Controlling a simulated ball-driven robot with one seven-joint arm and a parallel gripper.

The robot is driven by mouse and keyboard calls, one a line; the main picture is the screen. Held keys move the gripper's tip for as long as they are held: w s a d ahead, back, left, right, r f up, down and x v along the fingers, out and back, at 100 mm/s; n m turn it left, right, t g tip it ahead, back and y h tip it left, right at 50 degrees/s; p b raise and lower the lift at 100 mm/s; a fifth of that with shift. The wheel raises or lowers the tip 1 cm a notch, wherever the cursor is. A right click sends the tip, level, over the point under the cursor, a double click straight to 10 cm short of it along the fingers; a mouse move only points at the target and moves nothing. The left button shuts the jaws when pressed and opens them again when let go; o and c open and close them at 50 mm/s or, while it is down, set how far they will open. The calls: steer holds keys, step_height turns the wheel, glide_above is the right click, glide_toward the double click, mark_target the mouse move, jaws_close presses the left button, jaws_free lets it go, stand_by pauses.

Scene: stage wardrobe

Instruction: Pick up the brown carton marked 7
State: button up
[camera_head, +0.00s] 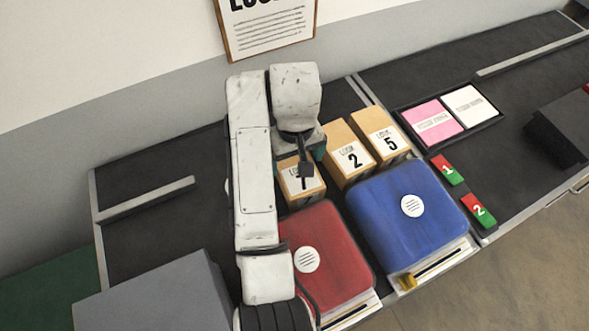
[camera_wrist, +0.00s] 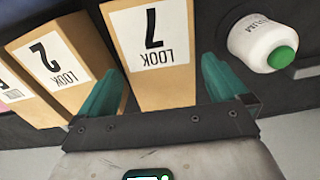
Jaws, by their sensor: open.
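The brown carton marked 7 (camera_wrist: 160,85) stands upright between my gripper's two teal fingers in the wrist view, its white label facing the camera upside down. In the head view the carton (camera_head: 309,196) is partly hidden behind my gripper (camera_head: 304,168). My gripper (camera_wrist: 163,82) is open, one finger on each side of the carton. I see a gap on the right; I cannot tell whether the left finger touches it.
Cartons marked 2 (camera_head: 347,160) and 5 (camera_head: 382,137) stand close on the right. A white bottle with a green cap (camera_wrist: 262,42) is beside carton 7 in the wrist view. Red (camera_head: 335,240) and blue (camera_head: 405,222) folded-looking items lie in front. A grey box (camera_head: 160,295) is lower left.

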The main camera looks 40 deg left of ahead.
mark_target(295, 172)
steer(key=shift+f, duration=3.35)
steer(key=shift+c, duration=0.3)
steer(key=c, duration=0.7)
steer(key=shift+c, duration=0.6)
steer(key=shift+r, duration=0.1)
